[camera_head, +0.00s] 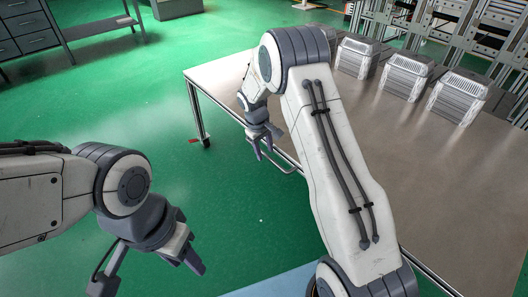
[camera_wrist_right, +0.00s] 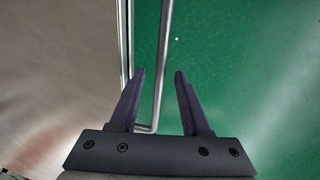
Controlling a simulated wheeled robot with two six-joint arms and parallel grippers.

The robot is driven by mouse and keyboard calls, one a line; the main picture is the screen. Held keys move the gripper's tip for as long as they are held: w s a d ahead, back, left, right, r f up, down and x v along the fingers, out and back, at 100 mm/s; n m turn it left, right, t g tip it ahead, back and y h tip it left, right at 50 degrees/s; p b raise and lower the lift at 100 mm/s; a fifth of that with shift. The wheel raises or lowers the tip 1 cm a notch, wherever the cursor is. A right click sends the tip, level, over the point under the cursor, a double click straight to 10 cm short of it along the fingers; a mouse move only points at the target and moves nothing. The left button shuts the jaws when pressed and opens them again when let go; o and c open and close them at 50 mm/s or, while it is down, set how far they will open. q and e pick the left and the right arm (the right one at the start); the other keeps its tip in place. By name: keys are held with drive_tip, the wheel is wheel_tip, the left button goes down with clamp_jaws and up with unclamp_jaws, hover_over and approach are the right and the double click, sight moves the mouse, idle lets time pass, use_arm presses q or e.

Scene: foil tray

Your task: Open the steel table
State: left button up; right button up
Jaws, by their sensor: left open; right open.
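The steel table (camera_head: 450,185) fills the right of the head view, and its brown-grey top shows at the left of the right wrist view (camera_wrist_right: 55,70). A thin metal bar handle (camera_head: 288,163) runs along its near edge. In the right wrist view the handle (camera_wrist_right: 163,60) passes between the fingers and bends toward the table edge near the gripper's base. My right gripper (camera_head: 263,147) is open at the table's edge, its fingers either side of the handle in that view; contact cannot be told. My left gripper (camera_head: 152,275) is open and empty over the floor, away from the table.
Several silvery foil-topped blocks (camera_head: 404,76) stand along the table's far side. A table leg with a red-marked caster (camera_head: 204,138) stands at the left corner. Racks (camera_head: 450,25) are behind. Green floor (camera_head: 200,70) is clear left of the table; grey drawers (camera_head: 25,30) stand far left.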

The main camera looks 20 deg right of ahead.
clamp_jaws()
idle(1.4)
